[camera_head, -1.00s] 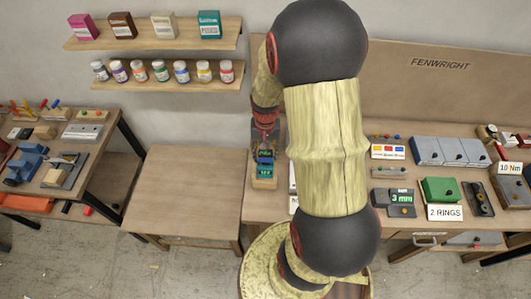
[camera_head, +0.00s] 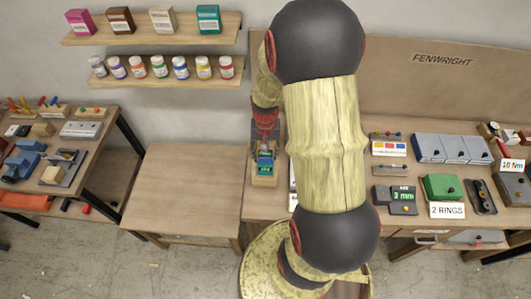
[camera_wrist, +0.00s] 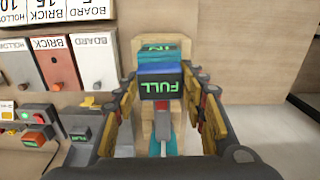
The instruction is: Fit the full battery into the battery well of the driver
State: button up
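The full battery (camera_wrist: 160,83) is a block with a blue top and a dark face with green lettering FULL, upside down in the wrist view. My gripper (camera_wrist: 163,92) has a finger on each side of it and appears shut on it. The teal driver (camera_wrist: 155,148) is beneath and behind the battery, on a wooden stand. In the head view the battery (camera_head: 264,158) is directly over the teal driver (camera_head: 263,169), below my gripper (camera_head: 264,140). The battery well is hidden, so I cannot tell whether the battery is in it or just above.
Switch boxes (camera_wrist: 57,65) stand left of the gripper in the wrist view. A FENWRIGHT back panel (camera_head: 440,85) rises behind the bench. The low table (camera_head: 185,190) left of the driver is bare. Shelves (camera_head: 150,70) with bottles and boxes hang on the wall.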

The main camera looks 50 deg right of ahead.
aim_at(265, 153)
jog(key=o, duration=0.5)
notch_tip(265, 153, up, 12)
jog(key=shift+r, duration=0.1)
dwell(0.5)
